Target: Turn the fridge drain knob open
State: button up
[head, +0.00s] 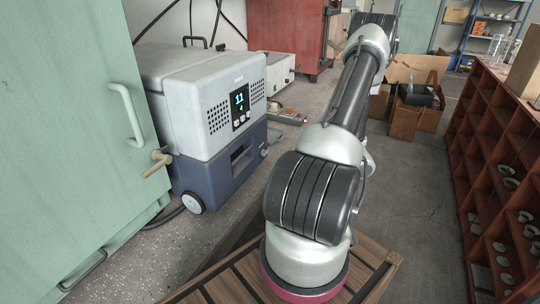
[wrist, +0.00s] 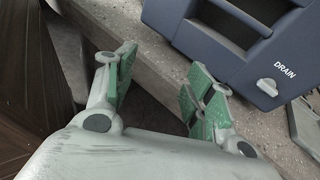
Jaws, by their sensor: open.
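The portable fridge (head: 205,100) stands on the concrete bench, with a grey-white upper body, a dark blue base and a lit display. In the wrist view its blue base (wrist: 215,45) is at the upper right. The drain knob (wrist: 267,87) is a small pale knob just below the word DRAIN. The gripper is not visible in the head view, where my arm reaches away.
A green cabinet (head: 65,130) with a handle stands at the left. The bench edge (wrist: 150,75) runs below my gripper in the wrist view. A red pigeonhole shelf (head: 492,165) is at the right. Cardboard boxes (head: 405,118) stand on the floor. A flat grey-green item (wrist: 306,128) lies near the knob.

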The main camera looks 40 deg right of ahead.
jog(key=w+d+f+m+t+h, duration=0.2)
jog(key=w+d+f+m+t, duration=0.2)
jog(key=w+t, duration=0.1)
jog(key=m+t+h, duration=0.3)
send_near(264, 153)
jog(key=d+f, duration=0.1)
jog(key=x, duration=0.7)
jog(key=shift+w+r, duration=0.25)
jog(key=shift+w+a, duration=0.15)
jog(key=shift+w, duration=0.3)
jog(key=c, duration=1)
